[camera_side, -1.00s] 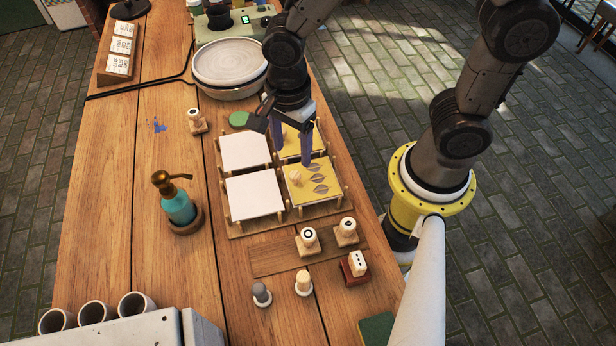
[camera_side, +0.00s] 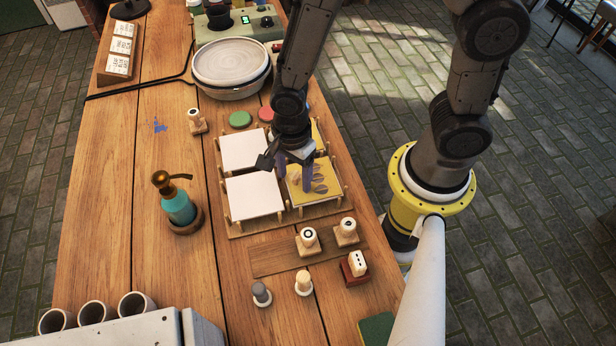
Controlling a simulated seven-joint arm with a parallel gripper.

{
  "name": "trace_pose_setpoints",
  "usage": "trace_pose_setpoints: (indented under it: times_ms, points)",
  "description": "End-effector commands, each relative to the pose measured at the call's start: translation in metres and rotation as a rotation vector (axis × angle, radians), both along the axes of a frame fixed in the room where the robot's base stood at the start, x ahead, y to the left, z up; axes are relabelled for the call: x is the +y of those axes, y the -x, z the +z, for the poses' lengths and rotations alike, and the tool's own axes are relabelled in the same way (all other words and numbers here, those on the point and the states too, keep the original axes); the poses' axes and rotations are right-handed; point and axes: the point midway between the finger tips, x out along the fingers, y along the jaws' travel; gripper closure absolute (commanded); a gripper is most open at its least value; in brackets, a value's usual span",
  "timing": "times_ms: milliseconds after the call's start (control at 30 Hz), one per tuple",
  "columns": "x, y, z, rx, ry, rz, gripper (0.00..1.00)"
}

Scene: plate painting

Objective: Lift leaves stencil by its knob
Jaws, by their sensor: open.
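The leaves stencil (camera_side: 325,195) is a yellow square with several leaf shapes, in the front right place of a wooden rack (camera_side: 237,232). My gripper (camera_side: 294,180) points down over the left part of this stencil. Its two fingers are apart, one at the stencil's back left corner and one over its middle. The knob, pale and round, stood on the left part of the stencil in the earlier picture. It cannot be made out clearly now between and behind the fingers. I cannot tell whether a finger touches it.
Two white sheets (camera_side: 255,196) fill the rack's left places. Another yellow stencil (camera_side: 318,132) lies behind my gripper, partly hidden. Round-topped stamps (camera_side: 308,238) stand in front. A teal pump bottle (camera_side: 178,208) stands left. A wheel with a pale disc (camera_side: 231,62) is behind, with green and red discs nearby.

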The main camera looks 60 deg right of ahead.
Motion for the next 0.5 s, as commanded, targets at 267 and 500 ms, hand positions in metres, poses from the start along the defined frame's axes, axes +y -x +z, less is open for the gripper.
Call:
trace_pose_setpoints:
  times_ms: [267, 500]
  points:
    - [0.0000, 0.0000, 0.0004, 0.000, 0.000, 0.000, 0.73]
    - [0.0000, 0.0000, 0.0005, 0.000, 0.000, 0.000, 1.00]
